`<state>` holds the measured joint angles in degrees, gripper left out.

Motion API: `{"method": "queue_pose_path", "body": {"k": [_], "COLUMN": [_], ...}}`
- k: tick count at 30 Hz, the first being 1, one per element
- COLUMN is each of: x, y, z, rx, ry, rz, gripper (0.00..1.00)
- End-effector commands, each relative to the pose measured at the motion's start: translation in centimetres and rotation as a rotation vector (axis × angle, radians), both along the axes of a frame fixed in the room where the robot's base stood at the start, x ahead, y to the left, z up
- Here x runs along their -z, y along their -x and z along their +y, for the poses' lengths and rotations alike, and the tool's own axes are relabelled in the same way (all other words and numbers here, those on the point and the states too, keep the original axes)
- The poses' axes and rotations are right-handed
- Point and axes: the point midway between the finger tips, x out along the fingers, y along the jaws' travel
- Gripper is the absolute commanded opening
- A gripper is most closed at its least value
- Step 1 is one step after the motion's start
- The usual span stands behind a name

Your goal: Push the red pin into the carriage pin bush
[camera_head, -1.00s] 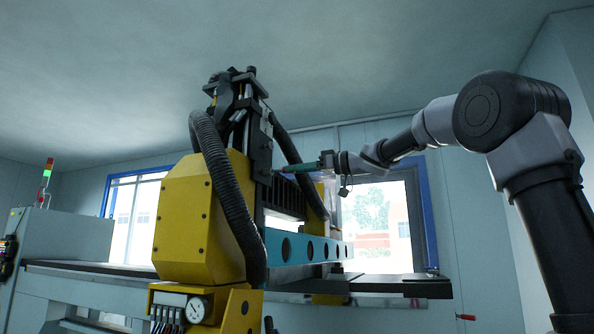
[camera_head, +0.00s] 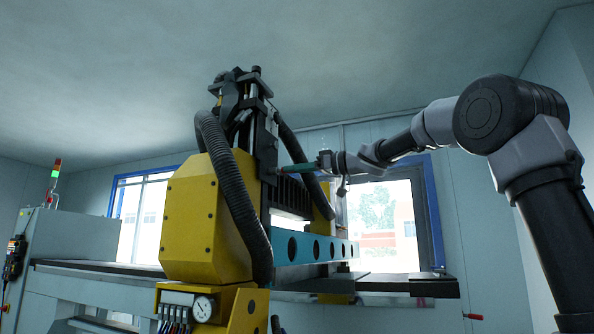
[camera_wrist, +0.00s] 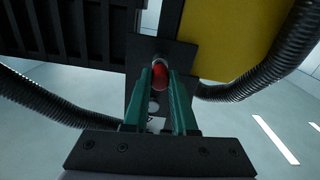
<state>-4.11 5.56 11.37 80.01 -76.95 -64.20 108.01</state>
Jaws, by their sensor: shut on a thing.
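The red pin (camera_wrist: 160,76) shows in the wrist view between the tips of my gripper (camera_wrist: 164,80). The green fingers are shut on it. A metallic collar-like part (camera_wrist: 159,60) sits just beyond the pin's red end, against a dark plate (camera_wrist: 180,56) on the carriage. How deep the pin sits in the bush cannot be told. In the head view my gripper (camera_head: 284,170) reaches left to the side of the black carriage (camera_head: 264,150); the pin is too small to make out there.
Ribbed black hoses (camera_head: 232,185) hang beside the carriage, and one (camera_wrist: 272,72) runs right of my gripper in the wrist view. A yellow housing (camera_head: 195,220) and a blue beam with holes (camera_head: 310,247) stand close by. Open room lies to the right.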

Motion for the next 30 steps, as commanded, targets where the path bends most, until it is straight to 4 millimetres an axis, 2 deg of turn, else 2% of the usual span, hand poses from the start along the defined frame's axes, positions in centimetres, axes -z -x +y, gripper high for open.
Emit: {"method": "queue_pose_path", "body": {"k": [20, 21, 23, 30], "x": [0.0, 0.0, 0.0, 0.0], "y": [-0.5, -0.5, -0.5, -0.5], "z": [1.4, 1.4, 1.4, 1.4], "rx": [-0.001, -0.001, -0.001, 0.0], "ry": [-0.001, -0.001, 0.0, 0.0], "rz": [0.0, 0.0, 0.0, 0.0], "gripper": [0.0, 0.4, 0.6, 0.6]}}
